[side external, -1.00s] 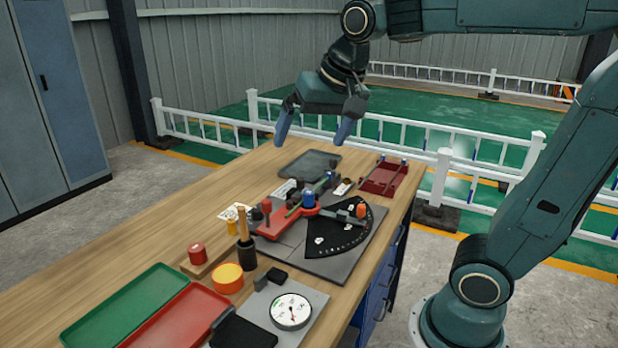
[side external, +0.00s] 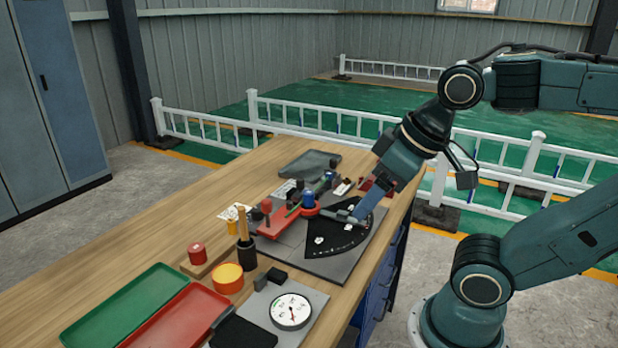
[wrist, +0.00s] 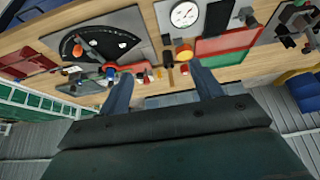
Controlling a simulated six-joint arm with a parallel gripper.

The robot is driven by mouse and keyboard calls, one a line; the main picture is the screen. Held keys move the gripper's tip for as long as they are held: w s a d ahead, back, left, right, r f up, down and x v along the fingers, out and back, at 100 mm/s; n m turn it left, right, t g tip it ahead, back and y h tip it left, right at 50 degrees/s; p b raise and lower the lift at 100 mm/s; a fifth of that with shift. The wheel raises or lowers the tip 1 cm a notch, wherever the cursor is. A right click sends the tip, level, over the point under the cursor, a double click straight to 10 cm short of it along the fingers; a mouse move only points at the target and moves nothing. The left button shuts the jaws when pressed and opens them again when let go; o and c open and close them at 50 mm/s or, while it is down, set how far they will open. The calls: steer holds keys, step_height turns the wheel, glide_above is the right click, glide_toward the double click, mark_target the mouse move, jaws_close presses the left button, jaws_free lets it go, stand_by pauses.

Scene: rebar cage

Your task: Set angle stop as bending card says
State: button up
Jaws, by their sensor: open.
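The bending fixture has a black fan-shaped angle plate (side external: 338,238) with white marks and a red arm (side external: 275,222) on a grey base. A grey stop arm lies across the plate. Its orange knob shows in the wrist view (wrist: 77,50), left of my fingers; my gripper hides it in the side view. My gripper (side external: 362,214) reaches down over the right edge of the plate; contact cannot be told. In the wrist view my gripper (wrist: 161,72) is open, with nothing between its fingers. A small white card (side external: 234,211) lies left of the fixture, its print unreadable.
Green (side external: 120,305) and red (side external: 190,320) trays lie front left. A white fence (side external: 300,118) stands behind.

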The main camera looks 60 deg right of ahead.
steer(key=shift+w+d, duration=0.2)
steer(key=shift+w, duration=0.05)
steer(key=c, duration=0.3)
steer(key=w+d, duration=0.1)
steer(key=w+d+m+g, duration=0.1)
steer(key=w+d+r+m, duration=0.1)
steer(key=shift+w+d+h, duration=0.25)
steer(key=shift+w+h, duration=0.1)
steer(key=shift+h, duration=0.05)
steer(key=shift+c, duration=0.5)
steer(key=w+d+f+m+g, duration=0.1)
steer(key=w+d+f+m, duration=0.1)
steer(key=d, duration=0.5)
steer(key=w+d+f+m+g, duration=0.2)
steer(key=d, duration=0.5)
steer(key=w+d+f+m+g, duration=0.1)
steer(key=w+d+f+m, duration=0.1)
steer(key=d, duration=0.6)
steer(key=shift+w+f+g+y, duration=0.2)
steer(key=shift+f+g+y, duration=0.1)
steer(key=shift+y, duration=0.1)
steer(key=shift+f, duration=0.1)
step_height(320, 180, down, 14)
steer(key=shift+r, duration=0.2)
